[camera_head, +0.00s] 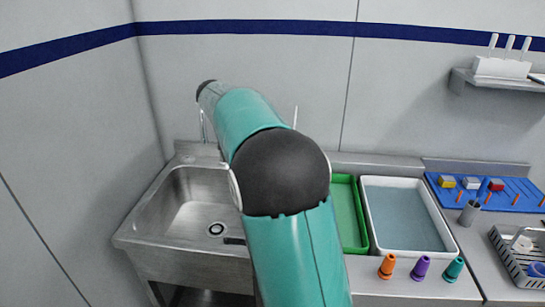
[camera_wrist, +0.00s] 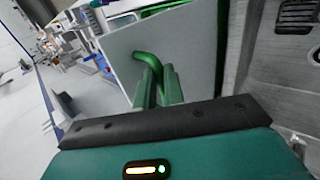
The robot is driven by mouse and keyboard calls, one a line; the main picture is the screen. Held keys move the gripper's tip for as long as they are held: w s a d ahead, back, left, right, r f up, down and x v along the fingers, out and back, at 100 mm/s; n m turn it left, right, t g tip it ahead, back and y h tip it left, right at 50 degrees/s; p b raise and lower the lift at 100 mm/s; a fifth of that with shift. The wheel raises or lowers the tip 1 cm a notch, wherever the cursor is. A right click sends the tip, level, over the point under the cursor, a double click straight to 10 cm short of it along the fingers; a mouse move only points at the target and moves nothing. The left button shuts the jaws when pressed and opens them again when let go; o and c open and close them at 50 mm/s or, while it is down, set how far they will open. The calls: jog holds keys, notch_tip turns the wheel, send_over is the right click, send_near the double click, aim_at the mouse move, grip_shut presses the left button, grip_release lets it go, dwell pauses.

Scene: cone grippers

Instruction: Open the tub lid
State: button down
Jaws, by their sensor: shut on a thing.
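The white tub (camera_head: 444,246) stands on the counter right of the sink. Its top looks open, with a flat blue-grey surface inside, and no handle shows on it. In the wrist view, a pale flat panel (camera_wrist: 119,56), which looks like the lid, carries a bent green handle (camera_wrist: 148,58). My gripper (camera_wrist: 160,75) has its green fingers shut on this handle. Green edging (camera_wrist: 222,45), apparently of the green tray (camera_head: 346,207), shows around the panel. Whether the panel touches the tray I cannot tell. My arm hides the gripper and panel in the head view.
The metal sink (camera_head: 190,205) is left of the green tray. Orange (camera_head: 387,266), purple (camera_head: 420,268) and teal (camera_head: 453,269) cones stand at the counter's front. A blue pegboard (camera_head: 500,197), a dish rack (camera_head: 512,262) and a wall shelf (camera_head: 500,78) are at right.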

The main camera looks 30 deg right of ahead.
jog(key=shift+a+f, duration=0.1)
jog(key=shift+f, duration=0.3)
jog(key=c, duration=1.5)
grip_release()
jog(key=shift+w, duration=0.2)
jog(key=v, duration=1.2)
jog(key=shift+s+r, duration=0.25)
jog(key=shift+s, duration=0.1)
